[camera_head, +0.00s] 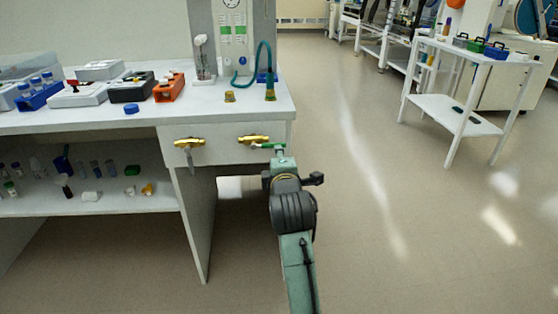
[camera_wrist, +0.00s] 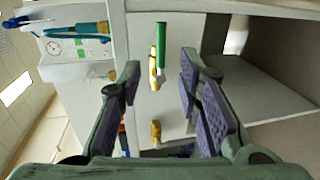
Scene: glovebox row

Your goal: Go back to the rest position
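My gripper (camera_head: 281,160) is in front of the white bench's drawer front (camera_head: 222,150), near its right end. In the wrist view my gripper (camera_wrist: 160,78) shows two dark purple-padded fingers spread apart, with nothing held between them. Beyond the gap is a brass handle (camera_wrist: 153,75) with a green piece (camera_wrist: 164,58) beside it. The head view also shows this brass handle (camera_head: 253,139) and the green piece (camera_head: 268,146) near my gripper. A second brass handle (camera_head: 188,143) is farther left, with a grey piece hanging from it.
The bench top (camera_head: 205,107) holds an orange rack (camera_head: 169,89), a black device (camera_head: 131,88) and a teal hose (camera_head: 265,60). The lower shelf (camera_head: 110,205) carries small bottles. Open floor (camera_head: 400,230) lies to the right, before a white cart (camera_head: 455,100).

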